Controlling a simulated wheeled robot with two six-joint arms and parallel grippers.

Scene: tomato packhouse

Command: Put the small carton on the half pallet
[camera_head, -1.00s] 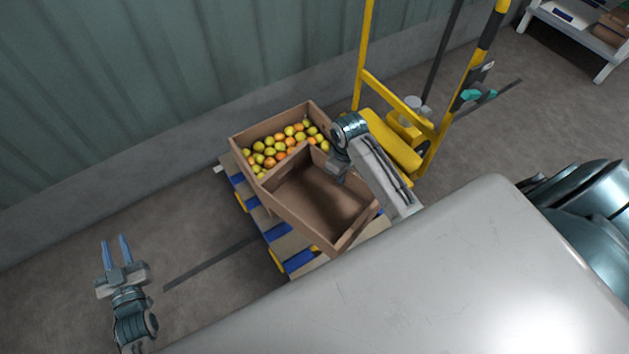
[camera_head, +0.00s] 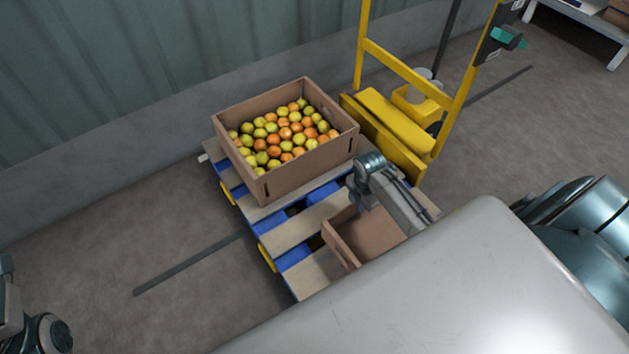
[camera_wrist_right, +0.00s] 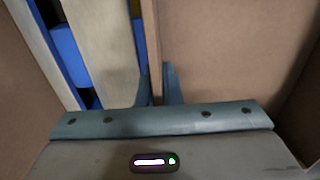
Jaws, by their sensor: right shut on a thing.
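The small carton (camera_head: 372,236) is a brown, empty, open-topped box. It is over the near right part of the half pallet (camera_head: 308,226), which has wooden slats and blue blocks. My right gripper (camera_head: 362,204) is shut on one wall of it. In the right wrist view that wall of the small carton (camera_wrist_right: 150,40) stands between the two fingers of the right gripper (camera_wrist_right: 158,88), with slats of the half pallet (camera_wrist_right: 105,45) to the left. I cannot tell whether its bottom touches the slats. My left gripper (camera_head: 10,312) is cut off at the left edge, its fingers hidden.
A carton full of red, orange and yellow-green tomatoes (camera_head: 303,173) stands on the pallet's far part. A yellow stacker frame (camera_head: 400,135) is behind right. A white shelf (camera_head: 590,25) is far right. Floor left of the pallet is clear.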

